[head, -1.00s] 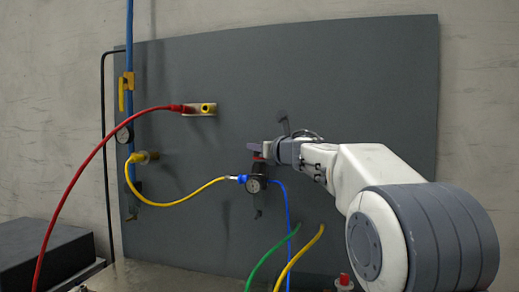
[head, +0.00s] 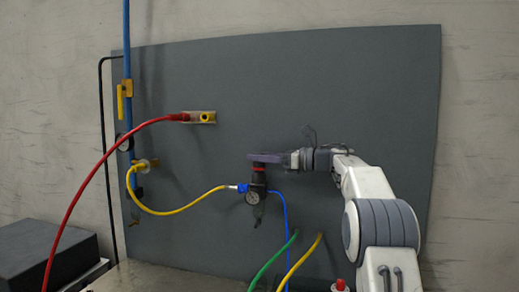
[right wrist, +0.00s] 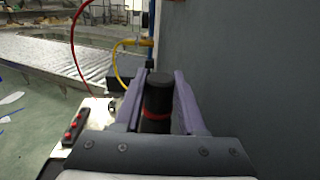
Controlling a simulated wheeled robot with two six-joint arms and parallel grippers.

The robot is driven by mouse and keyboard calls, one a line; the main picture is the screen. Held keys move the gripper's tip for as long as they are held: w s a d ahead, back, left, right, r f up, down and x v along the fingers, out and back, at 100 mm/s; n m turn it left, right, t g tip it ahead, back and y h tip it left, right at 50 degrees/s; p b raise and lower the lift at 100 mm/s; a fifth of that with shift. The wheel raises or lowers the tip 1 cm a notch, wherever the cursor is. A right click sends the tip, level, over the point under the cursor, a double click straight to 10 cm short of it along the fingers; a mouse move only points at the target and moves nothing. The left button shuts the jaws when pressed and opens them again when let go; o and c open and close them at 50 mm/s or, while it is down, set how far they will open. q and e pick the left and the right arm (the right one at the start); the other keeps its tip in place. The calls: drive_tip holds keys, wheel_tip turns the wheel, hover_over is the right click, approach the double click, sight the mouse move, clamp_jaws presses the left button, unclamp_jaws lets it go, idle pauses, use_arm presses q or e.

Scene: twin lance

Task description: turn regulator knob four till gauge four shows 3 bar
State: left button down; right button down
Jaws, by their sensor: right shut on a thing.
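The regulator (head: 259,180) hangs on the grey panel, with a red ring under its knob and a round white-faced gauge (head: 252,198) on its front. The gauge needle is too small to read, and no number label shows. My right gripper (head: 266,157) comes in from the right at the top of the regulator and is shut on the knob. The right wrist view shows the black knob (right wrist: 158,95) with its red ring between the two purple fingers. The fingers hide most of the knob in the head view. My left gripper is not in view.
A yellow hose (head: 185,208) enters the regulator's left side and a blue hose drops from its right. A red hose (head: 100,160) arches at the left. Green (head: 270,262) and yellow hoses rise below.

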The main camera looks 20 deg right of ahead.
drive_tip(key=shift+r+n+g+y, duration=0.1)
drive_tip(key=shift+n+g+y, duration=0.2)
drive_tip(key=shift+g, duration=0.1)
drive_tip(key=shift+c, duration=2.4)
unclamp_jaws()
drive_tip(key=shift+w+a, duration=0.1)
drive_tip(key=shift+a, duration=0.05)
drive_tip(key=b+v, duration=0.1)
drive_tip(key=v, duration=0.9)
drive_tip(key=shift+s+d+b, duration=0.2)
drive_tip(key=shift+b, duration=0.2)
